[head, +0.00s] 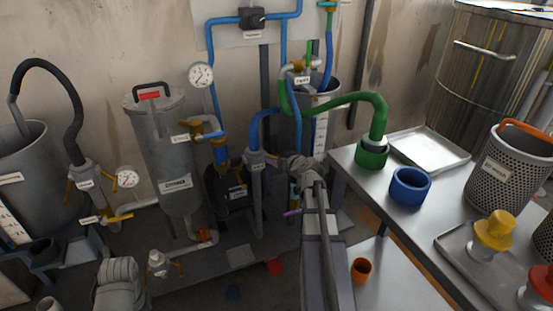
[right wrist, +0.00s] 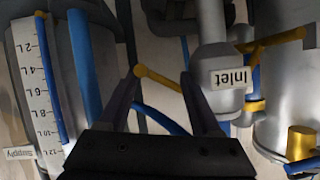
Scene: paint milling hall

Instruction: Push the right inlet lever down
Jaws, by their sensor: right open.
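The right inlet lever (right wrist: 160,80) is a yellow rod with a round end in the right wrist view. It lies across the space between my right fingertips, its end close to the left finger. Whether a finger touches it I cannot tell. The grey inlet fitting (right wrist: 214,55) with its upside-down "Inlet" label is just right of the fingers; it also shows in the head view (head: 257,158). My right gripper (right wrist: 160,78) is open and empty. In the head view my right gripper (head: 291,164) is beside the fitting, and my arm hides the lever. My left gripper does not show.
A supply tank with a litre scale (right wrist: 35,85) and a blue hose (right wrist: 85,65) stand close beside the gripper. Another yellow handle (right wrist: 272,41) is at right. In the head view, a steel table (head: 345,165) with a blue ring (head: 409,187) stands right.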

